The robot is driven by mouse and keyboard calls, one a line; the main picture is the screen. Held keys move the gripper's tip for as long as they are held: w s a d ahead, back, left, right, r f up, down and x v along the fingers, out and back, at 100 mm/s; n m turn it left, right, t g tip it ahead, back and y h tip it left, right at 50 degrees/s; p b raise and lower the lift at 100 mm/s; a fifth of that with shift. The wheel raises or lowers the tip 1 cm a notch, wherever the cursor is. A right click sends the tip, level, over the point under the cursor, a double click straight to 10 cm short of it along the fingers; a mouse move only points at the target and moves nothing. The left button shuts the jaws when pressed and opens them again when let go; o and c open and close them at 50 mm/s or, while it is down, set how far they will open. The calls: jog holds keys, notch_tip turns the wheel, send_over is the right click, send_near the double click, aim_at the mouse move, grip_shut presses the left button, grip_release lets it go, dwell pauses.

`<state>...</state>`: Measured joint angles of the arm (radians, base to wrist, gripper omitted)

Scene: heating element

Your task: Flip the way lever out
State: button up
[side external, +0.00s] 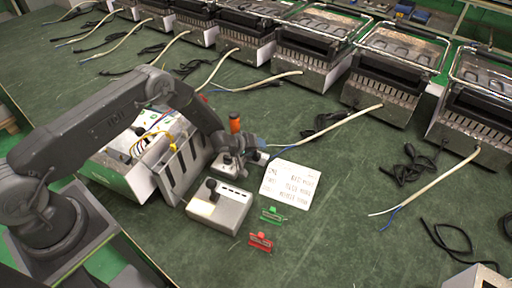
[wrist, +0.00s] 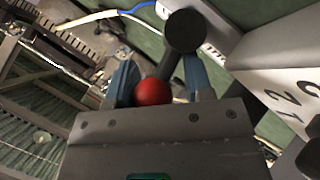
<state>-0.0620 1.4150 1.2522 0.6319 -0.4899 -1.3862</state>
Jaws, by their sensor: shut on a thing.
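My gripper (side external: 246,146) is low over a small grey control box (side external: 228,163) in the side view. In the wrist view, my two blue fingers (wrist: 158,85) are shut around a round red knob (wrist: 153,92). An upright orange-red handle (side external: 235,122) shows at the gripper in the side view; it looks like the same part. A black round knob on a stem (wrist: 185,30) is just beyond the fingers in the wrist view. The foot of the held lever is hidden by the gripper.
A second grey box with a black knob (side external: 219,205) stands in front. A lettered white card (side external: 289,184) lies to the right, with green (side external: 272,215) and red (side external: 261,242) clips nearby. An open heater (side external: 145,165) is to the left. More heaters and loose cables line the back.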

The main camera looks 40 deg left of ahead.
jog(key=shift+w+d+r, duration=0.15)
jog(key=o, duration=1.3)
jog(key=shift+c, duration=0.2)
